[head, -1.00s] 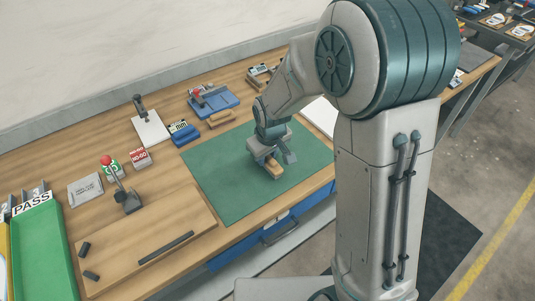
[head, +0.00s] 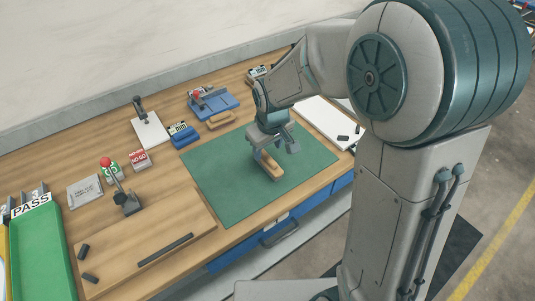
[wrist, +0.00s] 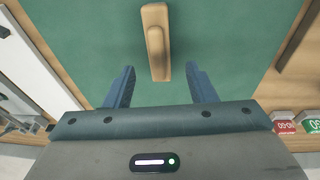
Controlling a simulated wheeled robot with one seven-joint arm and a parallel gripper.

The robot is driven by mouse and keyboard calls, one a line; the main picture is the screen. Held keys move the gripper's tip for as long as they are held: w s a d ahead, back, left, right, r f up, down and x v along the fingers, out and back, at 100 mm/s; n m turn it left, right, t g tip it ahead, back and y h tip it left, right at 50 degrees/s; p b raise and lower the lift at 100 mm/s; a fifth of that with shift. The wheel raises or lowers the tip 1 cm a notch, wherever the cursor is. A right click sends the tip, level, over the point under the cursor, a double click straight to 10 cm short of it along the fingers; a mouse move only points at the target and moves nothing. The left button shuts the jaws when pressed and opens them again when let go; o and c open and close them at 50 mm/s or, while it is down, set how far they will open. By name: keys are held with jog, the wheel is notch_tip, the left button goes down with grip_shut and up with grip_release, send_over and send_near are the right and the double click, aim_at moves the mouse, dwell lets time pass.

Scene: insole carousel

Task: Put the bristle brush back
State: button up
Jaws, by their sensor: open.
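A wooden brush (head: 268,167) lies on the green mat (head: 225,192) on the bench; its bristles are not visible. In the wrist view the wooden brush (wrist: 157,42) lies ahead of my fingers, near the middle line. My gripper (head: 274,148) is above the mat, just over the far end of the brush. It is open and empty: in the wrist view its two fingers (wrist: 160,72) stand wide apart with green mat between them. I cannot tell the exact height of the gripper over the brush.
A low wooden piece (head: 221,120) lies behind the mat, by a blue fixture (head: 213,103) and a blue block (head: 183,134). A white board (head: 322,120) lies right of the mat. The mat's front is clear.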

aim_at(269, 167)
jog(key=v, duration=0.6)
jog(key=s+d+r+m, duration=0.3)
jog(key=s+d+m, duration=0.3)
jog(key=s+d, duration=0.7)
jog(key=shift+s+d+m+t+h, duration=0.2)
jog(key=shift+s+m+t+h, duration=0.15)
jog(key=shift+s, duration=1.4)
jog(key=shift+r, duration=0.1)
